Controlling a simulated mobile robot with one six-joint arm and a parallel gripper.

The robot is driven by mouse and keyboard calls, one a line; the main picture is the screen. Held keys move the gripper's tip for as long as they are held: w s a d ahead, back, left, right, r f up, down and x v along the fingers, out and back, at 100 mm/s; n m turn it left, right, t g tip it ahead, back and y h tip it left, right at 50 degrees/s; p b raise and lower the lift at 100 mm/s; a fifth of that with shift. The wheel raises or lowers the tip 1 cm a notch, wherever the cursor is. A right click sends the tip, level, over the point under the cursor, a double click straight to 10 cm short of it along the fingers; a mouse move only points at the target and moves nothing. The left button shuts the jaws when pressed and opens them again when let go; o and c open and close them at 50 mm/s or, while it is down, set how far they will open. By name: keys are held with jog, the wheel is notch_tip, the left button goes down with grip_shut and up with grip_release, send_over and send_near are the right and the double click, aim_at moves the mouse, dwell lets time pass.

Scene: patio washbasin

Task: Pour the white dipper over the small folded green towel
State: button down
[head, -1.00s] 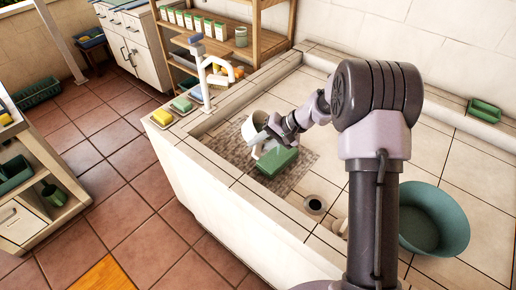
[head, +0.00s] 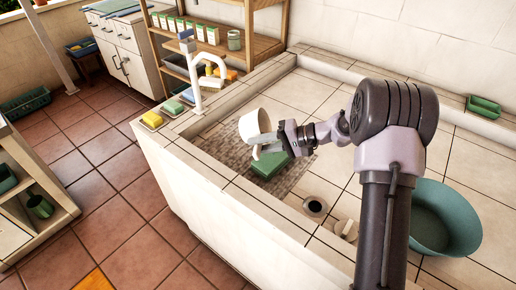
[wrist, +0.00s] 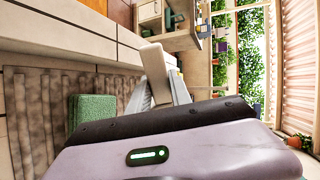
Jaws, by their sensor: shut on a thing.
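The white dipper (head: 252,125) is in the air over the washbasin floor in the head view, its cup tilted. My gripper (head: 278,138) is shut on its handle, which shows as a pale bar between the fingers in the wrist view (wrist: 157,72). The small folded green towel (head: 269,166) lies on the brown mat-like patch (head: 218,138), just below and slightly right of the dipper. In the wrist view, the towel (wrist: 92,112) is left of my gripper. The cup's inside is not clear, and I see no water falling.
A white tap (head: 196,75) and soap dishes with yellow, green and blue pieces (head: 152,119) stand on the basin's left ledge. A drain (head: 315,206) and a teal tub (head: 445,222) are at the right. A green dish (head: 484,106) sits on the back ledge.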

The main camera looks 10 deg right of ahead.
jog(key=shift+d+f+y+b, duration=0.25)
jog(key=shift+f+y+b, duration=0.15)
jog(key=shift+b, duration=0.5)
jog(key=shift+s+d+y+b, duration=0.1)
jog(key=shift+y+b, duration=0.2)
jog(key=shift+b, duration=0.3)
jog(key=shift+s+d+f+t+y+b, duration=0.15)
jog(key=shift+d+t+y, duration=0.25)
jog(key=shift+y, duration=0.5)
jog(key=shift+s+d+f+t+y+b, duration=0.1)
jog(key=shift+d+f+t+y, duration=0.2)
jog(key=shift+d+y, duration=0.45)
jog(key=shift+s+d+f+t+y+b, duration=0.1)
jog(key=shift+d+f+t+y, duration=0.15)
jog(key=shift+y, duration=0.8)
